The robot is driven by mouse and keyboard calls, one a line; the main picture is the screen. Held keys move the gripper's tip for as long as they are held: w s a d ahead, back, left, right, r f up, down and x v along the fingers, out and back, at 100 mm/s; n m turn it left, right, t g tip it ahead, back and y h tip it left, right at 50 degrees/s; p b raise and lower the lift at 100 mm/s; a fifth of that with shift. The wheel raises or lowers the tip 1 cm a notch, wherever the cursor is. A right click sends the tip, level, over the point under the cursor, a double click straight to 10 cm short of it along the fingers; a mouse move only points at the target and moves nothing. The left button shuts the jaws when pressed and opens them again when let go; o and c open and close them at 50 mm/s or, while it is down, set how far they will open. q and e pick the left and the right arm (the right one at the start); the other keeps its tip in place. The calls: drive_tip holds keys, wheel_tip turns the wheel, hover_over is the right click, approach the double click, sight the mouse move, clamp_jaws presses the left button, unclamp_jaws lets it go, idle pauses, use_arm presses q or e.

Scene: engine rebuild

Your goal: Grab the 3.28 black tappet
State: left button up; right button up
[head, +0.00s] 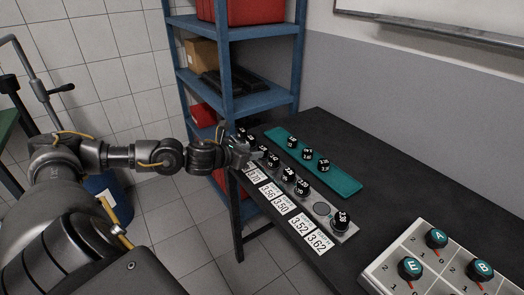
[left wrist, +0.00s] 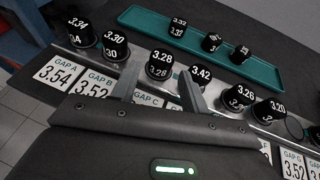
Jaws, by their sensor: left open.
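The black 3.28 tappet (left wrist: 159,68) stands upright in the row on the grey metal strip (left wrist: 135,80). In the left wrist view it lies between the lines of my left gripper's two fingers (left wrist: 158,88). My left gripper is open and no tappet is clearly held. The 3.42 tappet (left wrist: 198,76) stands just right of it, close to the right finger. The 3.30 tappet (left wrist: 115,46) stands to the left. In the head view my left gripper (head: 256,154) reaches the far end of the row and partly covers the tappets there.
The 3.34 (left wrist: 80,32), 3.26 (left wrist: 238,97) and 3.20 (left wrist: 268,110) tappets share the strip, which has an empty hole (head: 321,208). Number cards (head: 281,204) lie in front. A teal tray (head: 345,182) with three tappets lies behind. A lettered box (head: 408,240) stands at right.

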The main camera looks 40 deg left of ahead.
sight(262, 149)
use_arm(q)
drive_tip(key=x, duration=0.1)
drive_tip(key=p+x, duration=0.1)
drive_tip(key=x, duration=0.2)
drive_tip(key=shift+w+d+r+p, duration=0.15)
drive_tip(key=shift+w+r+p, duration=0.05)
drive_tip(key=shift+w+p, duration=0.15)
drive_tip(key=shift+w+f, duration=0.2)
drive_tip(key=shift+f, duration=0.05)
use_arm(e)
drive_tip(key=shift+a+r, duration=0.85)
drive_tip(key=shift+a, duration=0.2)
use_arm(q)
drive_tip(key=c, duration=0.8)
use_arm(e)
drive_tip(key=shift+d, duration=0.3)
